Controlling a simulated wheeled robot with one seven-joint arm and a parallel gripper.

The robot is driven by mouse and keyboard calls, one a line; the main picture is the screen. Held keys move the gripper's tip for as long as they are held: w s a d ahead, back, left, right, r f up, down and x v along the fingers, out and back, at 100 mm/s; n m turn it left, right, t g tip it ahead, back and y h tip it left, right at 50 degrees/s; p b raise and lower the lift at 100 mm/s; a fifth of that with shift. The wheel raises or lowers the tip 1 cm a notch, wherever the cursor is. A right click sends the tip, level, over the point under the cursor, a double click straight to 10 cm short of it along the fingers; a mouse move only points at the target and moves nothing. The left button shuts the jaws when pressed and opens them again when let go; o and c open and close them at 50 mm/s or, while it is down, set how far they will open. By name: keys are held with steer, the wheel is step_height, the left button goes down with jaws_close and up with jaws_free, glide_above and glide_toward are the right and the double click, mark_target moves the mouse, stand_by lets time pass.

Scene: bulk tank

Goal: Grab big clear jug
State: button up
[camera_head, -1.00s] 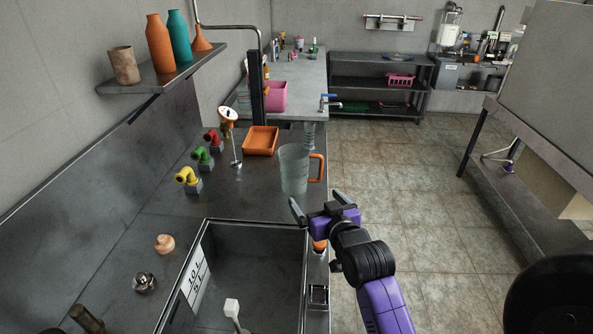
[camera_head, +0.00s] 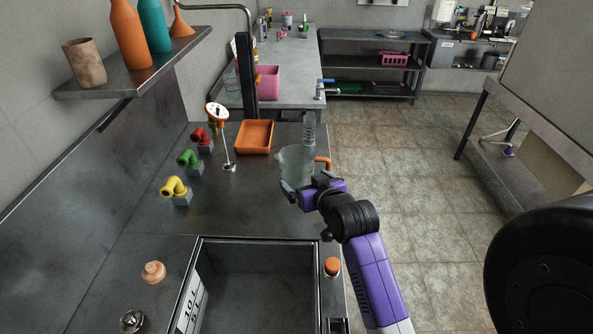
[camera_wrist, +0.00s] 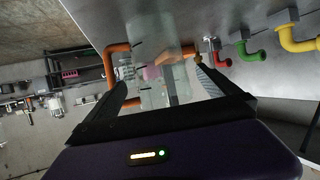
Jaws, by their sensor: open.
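The big clear jug (camera_head: 294,160) stands upright on the steel counter in the head view, with an orange handle (camera_head: 323,163) on its right side. My gripper (camera_head: 306,192) is open at the jug's near side and covers its lower part. In the wrist view the clear jug (camera_wrist: 160,88) shows between my two spread fingers (camera_wrist: 163,97), with its orange handle (camera_wrist: 108,70) by the left finger. Whether the fingers touch the jug I cannot tell.
An orange tray (camera_head: 254,137) and a clear cylinder (camera_head: 309,129) stand behind the jug. Red, green and yellow pipe elbows (camera_head: 177,190) line the left. A sink basin (camera_head: 255,285) lies in front, with an orange-capped item (camera_head: 332,267) beside it.

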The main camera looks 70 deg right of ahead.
steer(key=x, duration=0.2)
steer(key=p+x, duration=0.1)
steer(key=x, duration=0.3)
steer(key=shift+d+r, duration=0.15)
steer(key=shift+r, duration=0.15)
steer(key=shift+w+d+f, duration=0.35)
steer(key=shift+w+d, duration=0.05)
steer(key=shift+w, duration=0.05)
steer(key=shift+c, duration=0.2)
steer(key=c, duration=1.3)
steer(key=shift+r, duration=0.15)
